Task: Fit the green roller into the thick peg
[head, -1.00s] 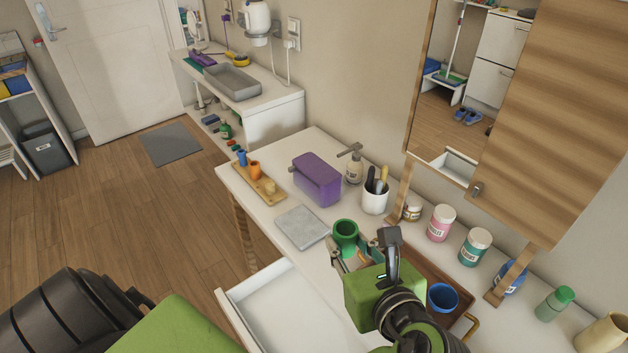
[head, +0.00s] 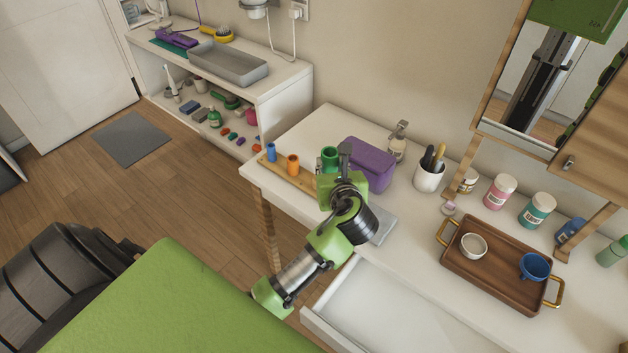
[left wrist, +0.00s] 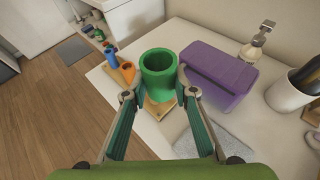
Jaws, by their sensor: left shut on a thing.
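The green roller (head: 330,155) is a hollow tube, upright, with its open top facing up; it also shows in the left wrist view (left wrist: 158,80). My left gripper (left wrist: 160,96) is shut on it, one finger on each side. The roller is over the near end of the wooden peg board (head: 299,180), whose edge shows below it in the wrist view (left wrist: 155,110). The thick peg is hidden behind the roller and gripper. I cannot tell whether the roller touches the board. A blue roller (head: 271,151) and an orange roller (head: 293,164) stand on the board's far part.
A purple box (head: 371,165) stands close to the right of the roller. A grey slab (head: 382,228) lies nearer. A cup with utensils (head: 429,178) and a wooden tray (head: 489,274) are further right. An open drawer (head: 390,310) juts out in front.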

